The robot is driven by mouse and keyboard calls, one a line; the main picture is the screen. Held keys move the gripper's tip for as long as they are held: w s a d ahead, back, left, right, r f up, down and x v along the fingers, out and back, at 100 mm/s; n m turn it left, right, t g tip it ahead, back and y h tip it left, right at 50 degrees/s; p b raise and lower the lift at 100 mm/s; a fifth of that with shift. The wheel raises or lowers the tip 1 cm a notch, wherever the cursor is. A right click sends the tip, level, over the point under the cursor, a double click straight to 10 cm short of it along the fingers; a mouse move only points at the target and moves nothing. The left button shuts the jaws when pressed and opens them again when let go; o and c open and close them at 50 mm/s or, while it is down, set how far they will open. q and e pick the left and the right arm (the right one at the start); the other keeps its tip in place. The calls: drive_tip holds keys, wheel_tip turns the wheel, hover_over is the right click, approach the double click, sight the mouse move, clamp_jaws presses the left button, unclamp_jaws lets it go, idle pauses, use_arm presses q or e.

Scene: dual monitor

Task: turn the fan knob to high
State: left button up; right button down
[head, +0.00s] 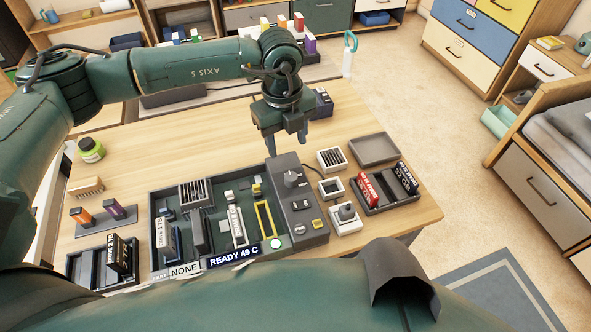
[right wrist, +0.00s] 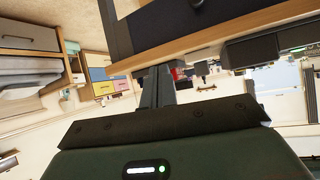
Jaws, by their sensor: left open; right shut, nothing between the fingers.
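A dark round knob (head: 291,179) stands on the upper part of the grey control panel (head: 310,236), at the right side of the dark equipment tray; I take it for the fan knob. Its markings are too small to read. My left gripper (head: 286,142) is open and points down just behind and above the knob, apart from it, with nothing between its fingers. My right gripper (right wrist: 157,88) shows in the right wrist view, shut and empty, beside the table edge. My right arm fills the bottom of the head view.
The equipment tray (head: 155,235) holds upright modules; signs at its front read "NONE" and "READY 49 C". To the right are a white box with a dark round top (head: 346,214), a tray with red and black modules (head: 392,205) and an empty grey tray (head: 374,148). The table's back left is fairly clear.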

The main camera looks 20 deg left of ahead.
sight(291, 176)
use_arm(q)
drive_tip(key=f, duration=0.5)
drive_tip(key=f+p, duration=0.1)
drive_tip(key=f, duration=0.5)
drive_tip(key=shift+w+d+f, duration=0.15)
drive_tip(key=shift+d+f, duration=0.05)
drive_tip(key=c, duration=1)
